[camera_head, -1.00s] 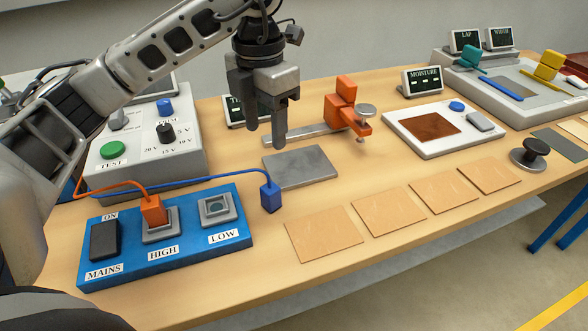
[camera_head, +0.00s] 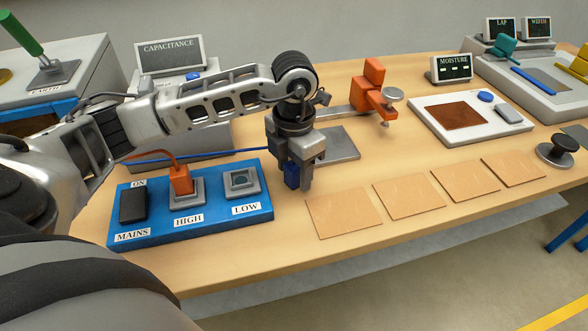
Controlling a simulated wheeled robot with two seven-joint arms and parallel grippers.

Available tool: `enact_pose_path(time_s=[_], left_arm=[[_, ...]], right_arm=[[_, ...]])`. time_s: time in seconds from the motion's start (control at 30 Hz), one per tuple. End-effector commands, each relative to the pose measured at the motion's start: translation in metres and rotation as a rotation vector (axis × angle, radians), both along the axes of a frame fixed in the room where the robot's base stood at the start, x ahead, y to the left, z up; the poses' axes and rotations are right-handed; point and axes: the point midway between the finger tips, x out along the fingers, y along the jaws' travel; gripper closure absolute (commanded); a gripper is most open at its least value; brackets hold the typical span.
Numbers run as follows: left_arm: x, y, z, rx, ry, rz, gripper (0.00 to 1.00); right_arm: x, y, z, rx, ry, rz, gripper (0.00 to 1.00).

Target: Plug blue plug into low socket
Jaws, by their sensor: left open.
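The blue plug (camera_head: 291,175) stands on the table just right of the blue socket panel (camera_head: 218,223). My left gripper (camera_head: 293,184) is over it from above, fingers open and down around the plug, which they partly hide. The plug's blue cord (camera_head: 240,151) runs left behind the panel. The low socket (camera_head: 241,182) is empty, at the panel's right end above the LOW label. An orange plug (camera_head: 180,180) sits in the high socket beside it. My right gripper is not in view.
A black MAINS switch (camera_head: 133,204) is at the panel's left end. A grey metal plate (camera_head: 341,144) and an orange clamp (camera_head: 373,92) lie behind the gripper. Several tan sheets (camera_head: 343,212) lie to the right. A white moisture unit (camera_head: 440,128) stands farther right.

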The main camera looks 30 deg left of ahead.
Motion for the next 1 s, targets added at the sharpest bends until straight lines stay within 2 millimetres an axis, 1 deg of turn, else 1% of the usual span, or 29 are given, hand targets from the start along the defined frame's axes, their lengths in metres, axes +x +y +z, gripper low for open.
enact_pose_path(time_s=[0.1, 0.33, 0.37, 0.4, 0.47, 0.5, 0.57, 0.6, 0.87, 1.0], left_arm=[[-0.001, 0.0, -0.009, -0.001, 0.001, -0.001, 0.47], [0.0, 0.0, -0.01, 0.0, -0.001, -0.001, 0.47], [0.0, 0.0, -0.01, 0.0, -0.001, -0.001, 0.56], [0.0, 0.0, -0.01, 0.0, -0.001, -0.001, 0.67], [0.0, 0.0, -0.01, 0.0, -0.001, -0.001, 0.83], [0.0, 0.0, -0.01, 0.0, -0.001, -0.001, 0.95], [0.0, 0.0, -0.01, -0.001, -0.001, -0.001, 0.95], [0.0, 0.0, -0.01, -0.001, -0.001, -0.001, 0.99], [0.0, 0.0, -0.008, -0.002, -0.002, -0.001, 0.99], [0.001, 0.0, 0.002, -0.002, -0.005, -0.001, 0.99]], right_arm=[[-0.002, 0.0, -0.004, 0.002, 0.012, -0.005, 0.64], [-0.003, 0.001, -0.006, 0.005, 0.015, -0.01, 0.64], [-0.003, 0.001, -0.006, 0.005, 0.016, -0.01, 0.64], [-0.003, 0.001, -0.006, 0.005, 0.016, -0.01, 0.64], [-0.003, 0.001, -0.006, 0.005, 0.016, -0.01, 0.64], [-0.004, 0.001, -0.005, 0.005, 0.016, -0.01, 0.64], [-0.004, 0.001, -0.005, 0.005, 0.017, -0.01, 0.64], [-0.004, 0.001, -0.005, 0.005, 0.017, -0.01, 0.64], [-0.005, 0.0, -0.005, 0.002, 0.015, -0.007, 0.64], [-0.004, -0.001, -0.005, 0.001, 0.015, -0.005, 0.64]])
